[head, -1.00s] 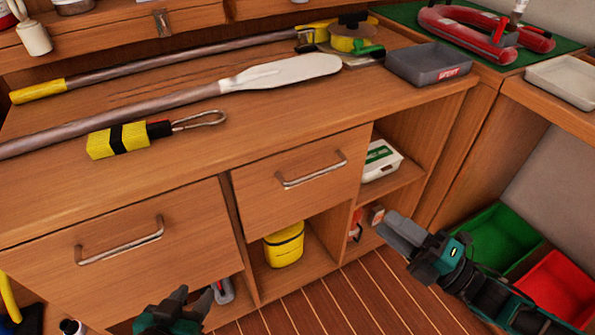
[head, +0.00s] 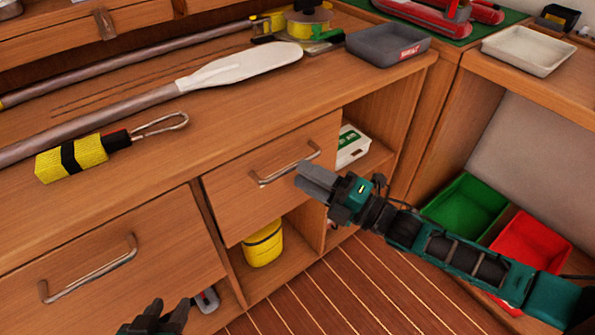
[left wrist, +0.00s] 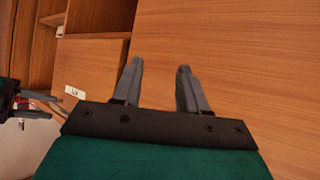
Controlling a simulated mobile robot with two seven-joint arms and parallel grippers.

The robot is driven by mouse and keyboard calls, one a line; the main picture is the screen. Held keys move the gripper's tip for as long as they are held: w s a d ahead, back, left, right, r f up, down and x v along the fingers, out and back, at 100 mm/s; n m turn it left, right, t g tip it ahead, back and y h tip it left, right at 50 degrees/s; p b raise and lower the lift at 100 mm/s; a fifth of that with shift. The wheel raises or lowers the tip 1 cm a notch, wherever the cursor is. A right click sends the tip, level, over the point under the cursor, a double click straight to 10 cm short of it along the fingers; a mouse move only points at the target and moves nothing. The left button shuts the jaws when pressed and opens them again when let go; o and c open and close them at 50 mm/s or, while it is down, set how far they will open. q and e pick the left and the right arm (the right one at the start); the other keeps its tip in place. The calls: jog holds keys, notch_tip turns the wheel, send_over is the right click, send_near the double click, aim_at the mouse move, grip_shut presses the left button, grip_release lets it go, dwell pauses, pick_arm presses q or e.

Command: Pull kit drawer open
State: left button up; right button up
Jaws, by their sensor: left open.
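Two wooden drawers are in the bench front in the head view, and both look shut. The smaller right drawer (head: 240,205) has a metal bar handle (head: 275,172); the larger left drawer (head: 150,265) has a similar handle (head: 90,272). I cannot tell which is the kit drawer. My right gripper (head: 308,180) is in front of the small drawer's right side, near the handle's right end; contact and jaw opening are unclear. My left gripper (head: 165,312) is low, below the large drawer, and open. Its fingers (left wrist: 158,85) show empty before a wooden surface in the left wrist view.
A yellow container (head: 263,245) sits in the open compartment under the small drawer. A white box (head: 352,146) is on the shelf to its right. A paddle (head: 240,66) and a grey tray (head: 388,46) lie on the benchtop. Green (head: 465,205) and red (head: 530,248) bins stand at right.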

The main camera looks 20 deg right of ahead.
jog(key=shift+x, duration=1.4)
grip_shut()
